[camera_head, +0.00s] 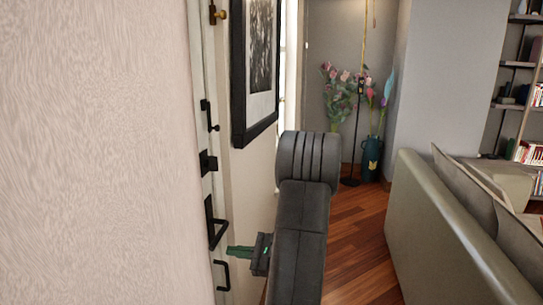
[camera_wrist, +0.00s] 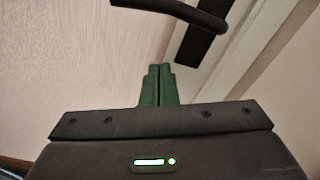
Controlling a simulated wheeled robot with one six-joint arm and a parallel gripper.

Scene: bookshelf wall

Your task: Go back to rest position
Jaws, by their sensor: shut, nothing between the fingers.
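My gripper (camera_wrist: 159,72) is shut and empty in the wrist view, its two green fingers together. The black door handle (camera_wrist: 172,12) lies just beyond the fingertips there, and I see a gap between them. In the head view my gripper (camera_head: 230,251) points left towards the door, close to the black lever handle (camera_head: 214,222) and a lower black pull handle (camera_head: 222,275). My dark arm runs up from the gripper through the middle of that view.
A pale wall (camera_head: 95,150) fills the left. A framed picture (camera_head: 255,70) hangs beside the door. A grey-green sofa (camera_head: 450,235) stands at right. A vase (camera_head: 371,158) with flowers stands at the back. Wooden floor (camera_head: 362,245) is clear between my arm and the sofa.

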